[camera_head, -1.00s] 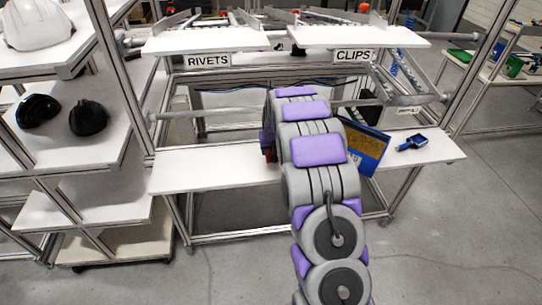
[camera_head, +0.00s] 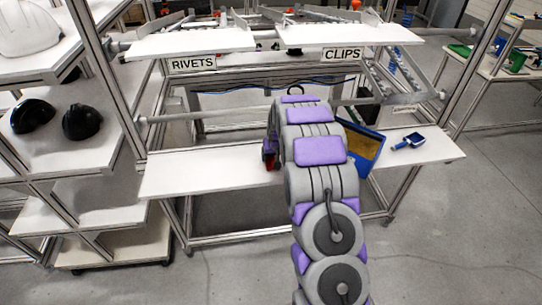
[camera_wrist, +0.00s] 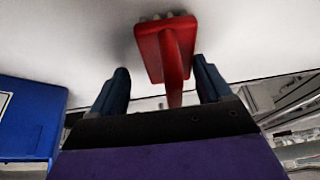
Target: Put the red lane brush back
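The red lane brush (camera_wrist: 162,45) shows in the wrist view, with pale bristles at its top edge against the white shelf and its handle pointing towards my gripper. My gripper (camera_wrist: 160,82) is open, with one blue finger on each side of the handle. A gap shows left of the handle; the right finger is closer, and I cannot tell whether it touches. In the head view a bit of red (camera_head: 271,159) shows at the shelf beside my arm, which hides most of that spot.
The white shelf (camera_head: 205,177) is bare on the left. A blue bin with brown contents (camera_head: 376,158) and a blue scoop (camera_head: 409,142) are right of my arm. RIVETS (camera_head: 193,64) and CLIPS (camera_head: 343,54) labels hang above. Black helmets (camera_head: 82,121) sit on the left rack.

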